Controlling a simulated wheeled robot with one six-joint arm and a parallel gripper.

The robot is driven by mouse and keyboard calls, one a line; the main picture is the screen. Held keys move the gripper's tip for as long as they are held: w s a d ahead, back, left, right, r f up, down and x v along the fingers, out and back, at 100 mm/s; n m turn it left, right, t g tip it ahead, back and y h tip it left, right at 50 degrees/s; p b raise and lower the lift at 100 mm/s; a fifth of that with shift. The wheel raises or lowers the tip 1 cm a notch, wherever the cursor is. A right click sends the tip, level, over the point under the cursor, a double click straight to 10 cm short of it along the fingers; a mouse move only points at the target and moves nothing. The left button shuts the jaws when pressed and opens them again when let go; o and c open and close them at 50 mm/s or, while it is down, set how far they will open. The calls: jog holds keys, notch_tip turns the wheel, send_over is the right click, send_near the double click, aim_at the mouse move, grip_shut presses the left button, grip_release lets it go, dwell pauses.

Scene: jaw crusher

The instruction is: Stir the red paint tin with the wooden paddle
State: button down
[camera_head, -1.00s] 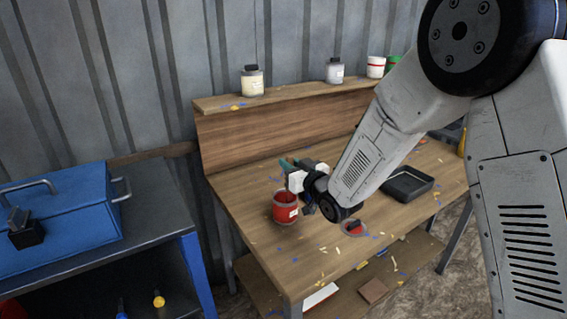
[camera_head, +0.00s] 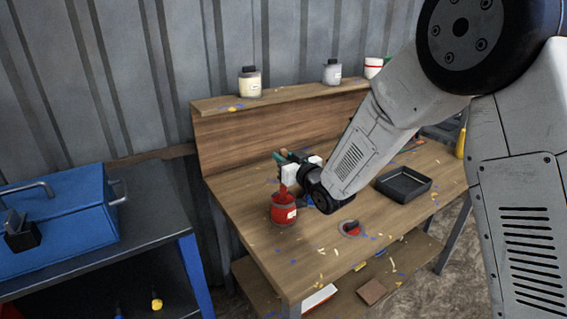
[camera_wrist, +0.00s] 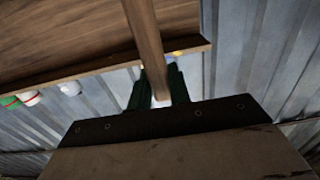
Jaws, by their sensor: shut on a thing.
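The red paint tin (camera_head: 284,211) stands upright and open near the left end of the workbench, with a pale label on its side. My gripper (camera_head: 283,160) is just above the tin, its green fingers shut on the wooden paddle. In the wrist view the paddle's handle (camera_wrist: 147,35) rises between the fingers (camera_wrist: 158,88). Below the gripper, a red-coated part of the paddle (camera_head: 283,189) reaches down to the tin's mouth. I cannot tell how far its lower end is inside; the tip is hidden.
A round lid with red on it (camera_head: 351,229) lies right of the tin. A black tray (camera_head: 404,184) is farther right. Jars (camera_head: 249,82) stand on the raised back shelf. A blue toolbox (camera_head: 60,233) sits on the separate cart at left.

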jog(key=shift+r, duration=2.8)
jog(key=shift+r, duration=2.5)
